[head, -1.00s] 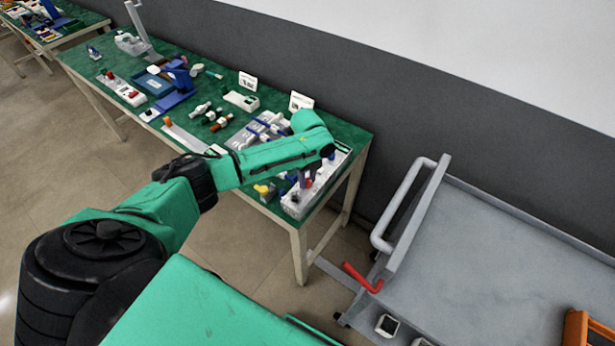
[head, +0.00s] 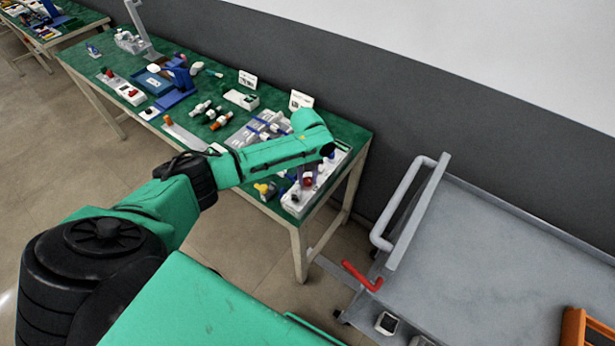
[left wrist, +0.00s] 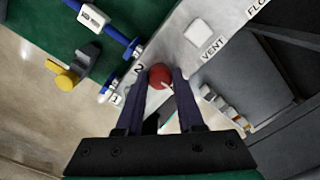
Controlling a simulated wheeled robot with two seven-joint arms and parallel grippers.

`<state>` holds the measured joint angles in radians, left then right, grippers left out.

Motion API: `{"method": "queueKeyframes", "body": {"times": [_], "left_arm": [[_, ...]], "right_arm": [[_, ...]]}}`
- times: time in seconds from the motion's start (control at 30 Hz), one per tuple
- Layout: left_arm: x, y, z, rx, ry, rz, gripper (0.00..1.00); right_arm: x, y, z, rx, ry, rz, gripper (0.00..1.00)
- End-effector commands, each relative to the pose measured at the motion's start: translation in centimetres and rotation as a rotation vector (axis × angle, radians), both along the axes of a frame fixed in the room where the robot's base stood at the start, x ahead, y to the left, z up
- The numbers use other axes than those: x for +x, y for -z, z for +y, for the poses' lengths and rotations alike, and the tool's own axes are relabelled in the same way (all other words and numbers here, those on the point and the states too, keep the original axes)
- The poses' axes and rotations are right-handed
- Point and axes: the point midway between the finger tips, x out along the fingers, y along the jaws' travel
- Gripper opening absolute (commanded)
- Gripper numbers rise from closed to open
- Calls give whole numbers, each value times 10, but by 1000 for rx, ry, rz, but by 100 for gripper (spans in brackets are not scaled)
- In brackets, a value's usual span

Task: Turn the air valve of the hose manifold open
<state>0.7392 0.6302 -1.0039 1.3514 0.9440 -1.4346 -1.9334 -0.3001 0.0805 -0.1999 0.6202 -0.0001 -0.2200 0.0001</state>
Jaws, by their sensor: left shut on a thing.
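The hose manifold is a long pale block (head: 292,207) at the near right end of the green bench. In the left wrist view its white face (left wrist: 197,42) carries labels "1", "2", "VENT" and a partly cut-off "FLO". A round red knob (left wrist: 160,74) stands on that face near the "2". My left gripper (left wrist: 160,82) has its two dark fingers shut on the knob, one on each side. In the head view the left gripper (head: 308,178) is small beneath the green wrist, pointing down at the manifold. My right gripper is not in view.
Blue fittings (left wrist: 135,47) enter the manifold's side. A yellow-knobbed part (left wrist: 67,80) lies beside it on the bench (head: 232,165). Several tools and fittings crowd the bench to the left. A grey cart (head: 480,250) with a red handle (head: 362,277) stands at the right.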

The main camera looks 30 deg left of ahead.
Motion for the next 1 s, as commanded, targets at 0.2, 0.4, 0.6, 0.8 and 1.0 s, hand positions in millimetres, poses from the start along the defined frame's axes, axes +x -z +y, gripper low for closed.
{"method": "queueKeyframes", "body": {"times": [0.2, 0.4, 0.6, 0.8, 1.0], "left_arm": [[1, -1, 0, 0, 6, -3, 0], [1, -1, 0, 0, 6, -2, 48], [0, 0, 0, 1, 5, -1, 67], [0, -2, 0, 1, 4, -1, 67], [1, -29, 0, -1, 6, -4, 67]], "right_arm": [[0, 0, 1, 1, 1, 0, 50], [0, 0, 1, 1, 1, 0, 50], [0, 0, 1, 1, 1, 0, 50], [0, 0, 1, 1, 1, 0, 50], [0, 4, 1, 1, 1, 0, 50]]}}
